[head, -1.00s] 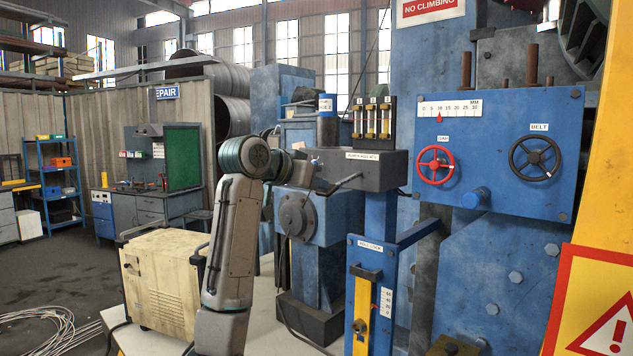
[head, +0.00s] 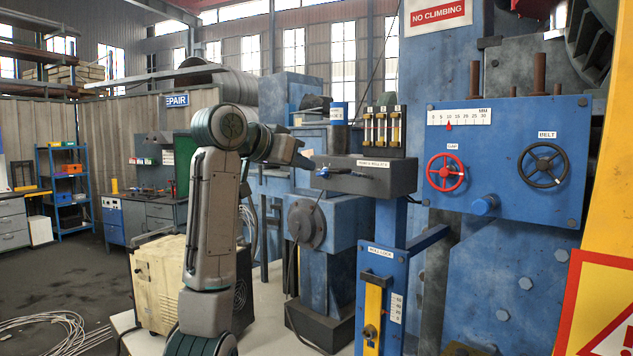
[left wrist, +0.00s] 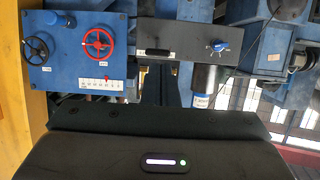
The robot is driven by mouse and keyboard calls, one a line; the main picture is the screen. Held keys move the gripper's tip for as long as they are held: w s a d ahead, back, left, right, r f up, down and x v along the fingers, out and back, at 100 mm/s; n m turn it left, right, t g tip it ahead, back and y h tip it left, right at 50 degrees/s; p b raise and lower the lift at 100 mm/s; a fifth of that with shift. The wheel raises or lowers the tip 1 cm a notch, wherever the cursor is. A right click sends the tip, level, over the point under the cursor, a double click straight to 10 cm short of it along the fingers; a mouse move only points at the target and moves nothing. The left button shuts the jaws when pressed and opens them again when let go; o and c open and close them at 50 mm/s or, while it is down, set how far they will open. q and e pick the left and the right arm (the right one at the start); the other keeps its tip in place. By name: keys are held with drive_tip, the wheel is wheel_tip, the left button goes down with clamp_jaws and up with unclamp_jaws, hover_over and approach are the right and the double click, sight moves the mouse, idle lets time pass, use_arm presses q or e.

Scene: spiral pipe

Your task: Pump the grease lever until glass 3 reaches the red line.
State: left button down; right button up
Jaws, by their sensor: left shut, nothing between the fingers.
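The grease pump is a dark grey box (head: 385,178) with a label on its front. My left gripper (head: 308,162) is shut and empty, just above and left of the blue part; contact cannot be told. My right gripper is not in view.
A blue panel (head: 500,185) with a red handwheel (head: 445,172) and a black handwheel (head: 541,164) stands to the right. A blue roll-lock post (head: 376,300) stands below the pump. A cream cabinet (head: 160,285) is behind my left arm.

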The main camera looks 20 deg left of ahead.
use_arm(q)
drive_tip(key=v, duration=0.3)
drive_tip(key=shift+r, duration=0.1)
drive_tip(key=shift+d, duration=0.1)
idle(1.1)
